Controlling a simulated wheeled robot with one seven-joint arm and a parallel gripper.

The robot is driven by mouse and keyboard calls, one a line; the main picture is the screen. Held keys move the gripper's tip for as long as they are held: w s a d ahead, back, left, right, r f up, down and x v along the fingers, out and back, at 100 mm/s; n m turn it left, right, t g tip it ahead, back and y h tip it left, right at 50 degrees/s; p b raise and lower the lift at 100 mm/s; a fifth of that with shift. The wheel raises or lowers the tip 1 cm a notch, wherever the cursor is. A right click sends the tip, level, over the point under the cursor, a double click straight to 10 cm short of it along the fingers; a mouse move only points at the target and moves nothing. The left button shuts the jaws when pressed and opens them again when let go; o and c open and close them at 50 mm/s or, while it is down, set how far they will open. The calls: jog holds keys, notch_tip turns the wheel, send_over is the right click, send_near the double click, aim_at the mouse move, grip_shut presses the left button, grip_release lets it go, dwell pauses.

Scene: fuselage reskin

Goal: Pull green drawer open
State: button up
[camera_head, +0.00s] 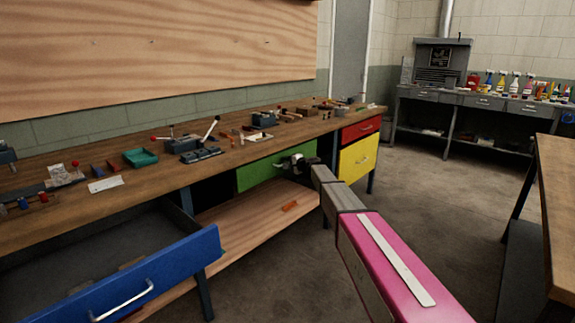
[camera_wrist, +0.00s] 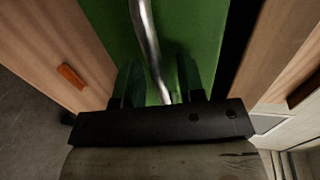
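The green drawer (camera_head: 258,174) sits under the workbench top and looks shut in the head view. My gripper (camera_head: 297,163) is at the right part of its front and hides its handle there. In the wrist view the green front (camera_wrist: 205,35) fills the middle, with a curved metal handle (camera_wrist: 150,40) running down it. My gripper (camera_wrist: 160,88) has one dark finger on each side of the handle. The fingers look apart, with green showing between them and the bar. I cannot tell whether either finger touches it.
A blue drawer (camera_head: 150,278) stands pulled out at the left. Red (camera_head: 361,130) and yellow (camera_head: 358,157) drawers are right of the green one. A wooden shelf (camera_head: 245,220) with an orange item (camera_head: 289,206) lies below. Another table (camera_head: 556,190) stands at the right; floor between is clear.

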grip_shut()
jog(key=f+v, duration=0.3)
jog(key=v, duration=1.1)
jog(key=d+f+v, duration=0.1)
jog(key=f+v, duration=0.2)
jog(key=v, duration=1.1)
jog(key=shift+s+d, duration=0.25)
jog(key=shift+s, duration=0.25)
grip_release()
jog(key=shift+d, duration=0.1)
jog(key=v, duration=1)
jog(key=shift+s+d, duration=0.2)
